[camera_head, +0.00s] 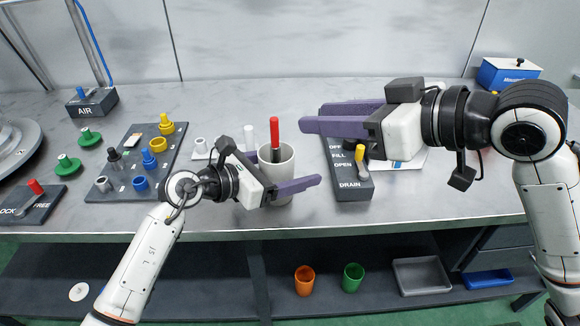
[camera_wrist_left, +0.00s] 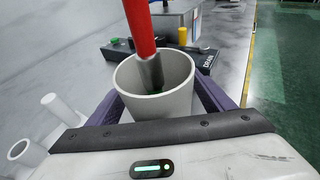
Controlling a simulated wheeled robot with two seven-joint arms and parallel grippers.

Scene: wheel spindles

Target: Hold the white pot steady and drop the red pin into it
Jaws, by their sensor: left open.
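The white pot (camera_head: 284,180) stands upright near the front of the bench. It also shows in the left wrist view (camera_wrist_left: 168,104). The red pin (camera_head: 275,133) stands nearly upright with its dark lower end inside the pot; it also shows in the left wrist view (camera_wrist_left: 139,28). Whether its tip touches the pot's bottom is hidden. My left gripper (camera_head: 286,171) is open, with one finger on each side of the pot; contact is unclear. My right gripper (camera_head: 312,116) is open and empty, with its fingertips just right of the red pin and apart from it.
A dark valve box (camera_head: 346,188) with a yellow-topped lever stands right of the pot. White cylinders (camera_head: 247,130) stand to its left. A dark board (camera_head: 118,186) holds blue and yellow knobs. Orange (camera_head: 304,280) and green (camera_head: 352,277) cups sit on the lower shelf.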

